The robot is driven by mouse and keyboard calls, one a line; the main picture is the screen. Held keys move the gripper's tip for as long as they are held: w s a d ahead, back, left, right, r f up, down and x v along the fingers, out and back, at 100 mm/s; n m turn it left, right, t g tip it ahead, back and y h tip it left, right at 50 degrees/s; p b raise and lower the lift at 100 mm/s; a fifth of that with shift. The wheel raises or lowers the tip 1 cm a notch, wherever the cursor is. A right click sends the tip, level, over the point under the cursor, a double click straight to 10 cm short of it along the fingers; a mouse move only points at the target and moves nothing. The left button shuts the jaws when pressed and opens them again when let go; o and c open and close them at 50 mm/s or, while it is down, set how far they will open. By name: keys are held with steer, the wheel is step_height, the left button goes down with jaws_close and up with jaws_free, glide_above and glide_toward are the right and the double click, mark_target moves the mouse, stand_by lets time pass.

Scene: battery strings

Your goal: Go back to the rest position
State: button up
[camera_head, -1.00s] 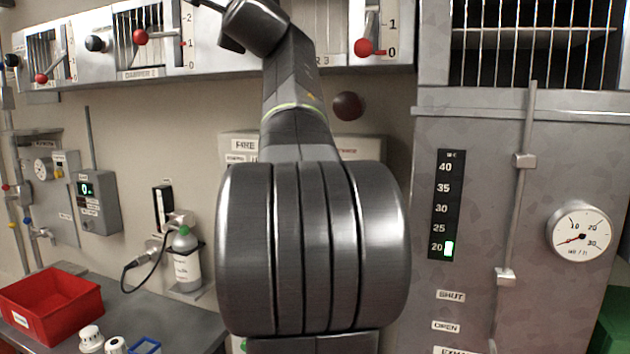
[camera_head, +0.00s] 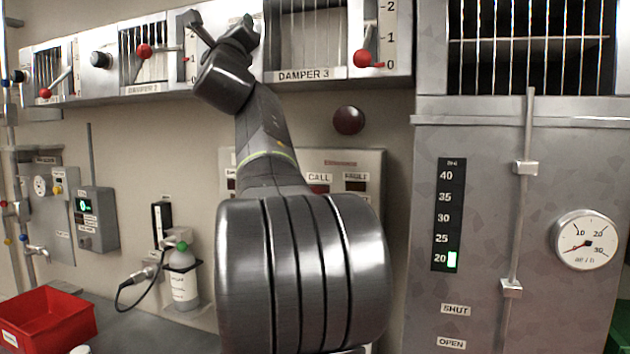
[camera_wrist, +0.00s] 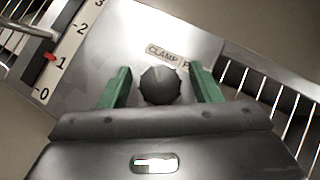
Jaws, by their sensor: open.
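My gripper (camera_wrist: 160,80) is open in the wrist view, with one green finger on each side of a dark round knob (camera_wrist: 161,87). The knob sits on a grey panel (camera_wrist: 110,45) under a label reading CLAMP. Whether the fingers touch it I cannot tell, but gaps show on both sides. In the head view my arm rises up the middle and its wrist end leans left against the damper row, between the second damper and DAMPER 3 (camera_head: 308,76). The arm hides the clamp knob there.
Red-ball levers (camera_head: 362,59) stick out from the damper row. A dark red ball (camera_head: 349,120) is on the wall below. A grey cabinet with a round gauge (camera_head: 587,240) stands right. A red bin (camera_head: 45,318) and a bottle (camera_head: 183,277) are lower left.

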steer(key=m+t+h+p, duration=0.1)
steer(key=m+h, duration=0.6)
steer(key=m, duration=0.1)
steer(key=shift+a+m+h+p, duration=0.1)
steer(key=shift+m+h+p, duration=0.2)
steer(key=shift+m+p, duration=0.1)
steer(key=shift+m+g+h+p, duration=0.2)
steer(key=shift+m+g+h, duration=0.5)
steer(key=shift+m+h, duration=1.5)
steer(key=shift+m+g+h+p, duration=0.15)
steer(key=shift+m+g+h, duration=0.55)
steer(key=shift+m+h, duration=1.5)
steer(key=shift+m, duration=0.4)
steer(key=shift+f, duration=0.1)
